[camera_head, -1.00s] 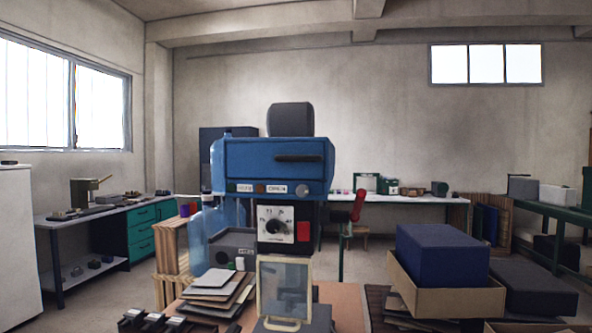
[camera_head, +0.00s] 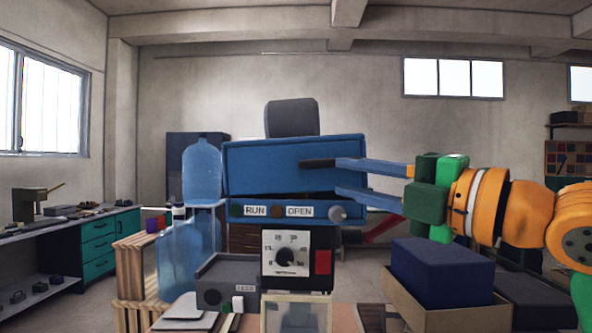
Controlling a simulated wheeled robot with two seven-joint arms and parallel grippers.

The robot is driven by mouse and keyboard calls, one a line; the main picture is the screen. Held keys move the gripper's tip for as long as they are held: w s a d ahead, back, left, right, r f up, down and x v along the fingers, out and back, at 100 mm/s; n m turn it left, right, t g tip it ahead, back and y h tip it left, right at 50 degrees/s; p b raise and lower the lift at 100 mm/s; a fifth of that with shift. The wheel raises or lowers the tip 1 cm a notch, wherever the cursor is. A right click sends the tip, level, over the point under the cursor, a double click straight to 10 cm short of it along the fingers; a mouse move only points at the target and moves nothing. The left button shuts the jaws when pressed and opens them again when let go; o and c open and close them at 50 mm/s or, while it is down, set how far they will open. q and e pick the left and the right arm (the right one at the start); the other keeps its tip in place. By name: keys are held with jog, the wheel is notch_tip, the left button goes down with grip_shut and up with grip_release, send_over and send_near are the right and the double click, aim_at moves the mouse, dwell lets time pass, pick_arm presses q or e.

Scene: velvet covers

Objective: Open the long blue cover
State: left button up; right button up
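The long blue cover (camera_head: 265,170) is the front of the blue machine in the middle of the head view. A dark gap shows between its lower edge and the panel (camera_head: 262,212) marked RUN and OPEN, so it stands slightly open. Its dark bar handle (camera_head: 316,163) shows only at the left end; the rest is behind the upper finger. My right gripper (camera_head: 337,178) reaches in from the right, its two blue fingers apart, one at the handle and one near the cover's lower edge. I cannot tell whether they touch. My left gripper is out of view.
Below are a dial box (camera_head: 286,252) with a red switch and a grey box (camera_head: 222,284). Clear blue bottles (camera_head: 202,172) stand close on the left. A dark blue box (camera_head: 442,272) in a cardboard tray lies under my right arm.

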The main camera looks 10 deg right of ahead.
aim_at(333, 172)
jog(key=x, duration=0.1)
jog(key=p+x, duration=0.1)
jog(key=x, duration=0.1)
jog(key=p+x, duration=0.1)
jog(key=shift+w+d+r, duration=0.1)
jog(key=shift+w+d, duration=0.1)
jog(key=shift+w, duration=0.1)
jog(key=shift+s, duration=0.25)
jog(key=shift+c, duration=0.2)
jog(key=shift+r, duration=0.1)
grip_shut()
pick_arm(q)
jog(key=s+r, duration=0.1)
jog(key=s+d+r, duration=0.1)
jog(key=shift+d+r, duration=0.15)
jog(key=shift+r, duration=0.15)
pick_arm(e)
jog(key=shift+r, duration=0.1)
